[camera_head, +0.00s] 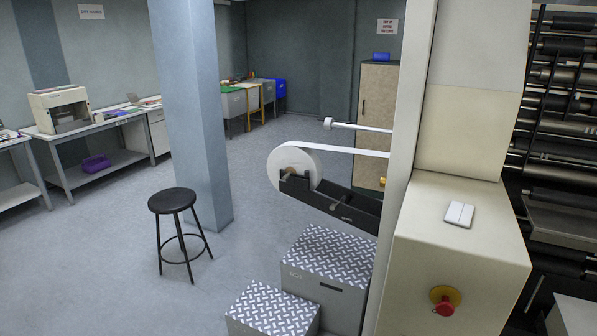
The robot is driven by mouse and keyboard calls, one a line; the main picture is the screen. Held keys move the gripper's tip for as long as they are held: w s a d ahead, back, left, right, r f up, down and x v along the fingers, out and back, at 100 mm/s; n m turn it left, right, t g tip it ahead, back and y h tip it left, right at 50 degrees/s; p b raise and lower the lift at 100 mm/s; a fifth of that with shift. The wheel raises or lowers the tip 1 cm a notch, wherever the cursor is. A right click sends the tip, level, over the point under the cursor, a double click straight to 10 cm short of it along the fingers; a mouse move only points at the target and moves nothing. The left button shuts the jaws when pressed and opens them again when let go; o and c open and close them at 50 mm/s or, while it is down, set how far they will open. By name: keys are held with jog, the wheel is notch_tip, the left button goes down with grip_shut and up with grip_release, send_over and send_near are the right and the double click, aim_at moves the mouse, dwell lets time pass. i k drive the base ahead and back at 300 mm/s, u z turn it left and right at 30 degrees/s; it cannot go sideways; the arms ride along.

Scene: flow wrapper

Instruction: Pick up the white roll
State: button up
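A large white roll (305,153) sits on the black arm (345,205) of the wrapping machine, left of its tall beige column. A strip of white film runs from the roll to the right and passes behind the column. A brownish core shows on the roll's near side. A thin white bar (358,127) stands out from the machine above the film. My gripper is not in view.
Patterned metal steps (330,255) stand below the roll. A black stool (173,201) stands on the floor at left, near a blue pillar (190,110). A beige machine housing (455,250) with a red emergency button (444,308) fills the right. Floor between stool and steps is clear.

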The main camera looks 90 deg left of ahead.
aim_at(295, 159)
jog(key=u, duration=3.25)
jog(key=i, duration=1.45)
